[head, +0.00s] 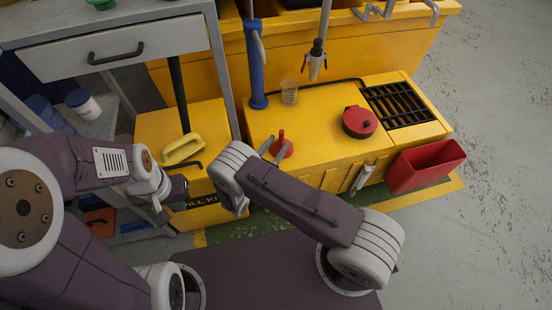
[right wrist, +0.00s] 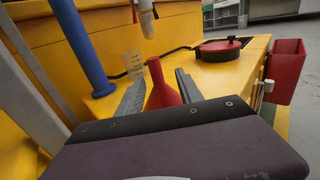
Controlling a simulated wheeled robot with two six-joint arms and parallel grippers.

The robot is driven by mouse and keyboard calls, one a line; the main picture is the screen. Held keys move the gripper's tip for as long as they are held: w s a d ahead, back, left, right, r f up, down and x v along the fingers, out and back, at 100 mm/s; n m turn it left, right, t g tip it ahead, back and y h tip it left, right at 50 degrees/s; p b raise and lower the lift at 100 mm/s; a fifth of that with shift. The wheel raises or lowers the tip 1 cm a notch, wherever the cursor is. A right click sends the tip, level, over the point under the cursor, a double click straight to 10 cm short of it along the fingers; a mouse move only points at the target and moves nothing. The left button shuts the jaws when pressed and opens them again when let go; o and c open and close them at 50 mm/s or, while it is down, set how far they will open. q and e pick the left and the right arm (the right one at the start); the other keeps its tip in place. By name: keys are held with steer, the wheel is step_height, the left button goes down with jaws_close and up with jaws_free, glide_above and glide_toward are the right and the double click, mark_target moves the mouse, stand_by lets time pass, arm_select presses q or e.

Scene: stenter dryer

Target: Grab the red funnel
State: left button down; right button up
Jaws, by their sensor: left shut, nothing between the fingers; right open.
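The red funnel (head: 285,149) stands on the yellow cabinet top with its narrow spout pointing up. My right gripper (head: 273,148) is open at the funnel, and its two grey fingers reach toward it. In the right wrist view the funnel (right wrist: 161,90) shows between the fingers, one on each side, with its lower part hidden by the gripper body. I cannot tell whether the fingers touch it. My left gripper (head: 180,188) is shut and empty, low in front of the yellow spill kit box.
A red round pot (head: 359,122), a black grate (head: 398,104) and a clear beaker (head: 289,93) are on the cabinet top. A blue pipe (head: 256,65) rises behind the funnel. A red bin (head: 425,167) hangs at the right. A yellow-handled item (head: 182,149) lies left.

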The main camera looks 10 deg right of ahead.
steer(key=shift+a+f, duration=0.25)
steer(key=shift+a, duration=0.1)
steer(key=shift+x, duration=1.15)
steer(key=b+x, duration=0.2)
steer(key=x, duration=0.2)
steer(key=shift+w+d+r+b, duration=0.15)
steer(key=shift+r+b, duration=0.05)
steer(key=shift+b, duration=0.2)
steer(key=shift+w+d+r, duration=0.15)
steer(key=shift+w+d, duration=0.1)
steer(key=shift+w, duration=0.1)
arm_select(q)
step_height(320, 180, down, 4)
steer(key=shift+r, duration=0.25)
arm_select(e)
jaws_close()
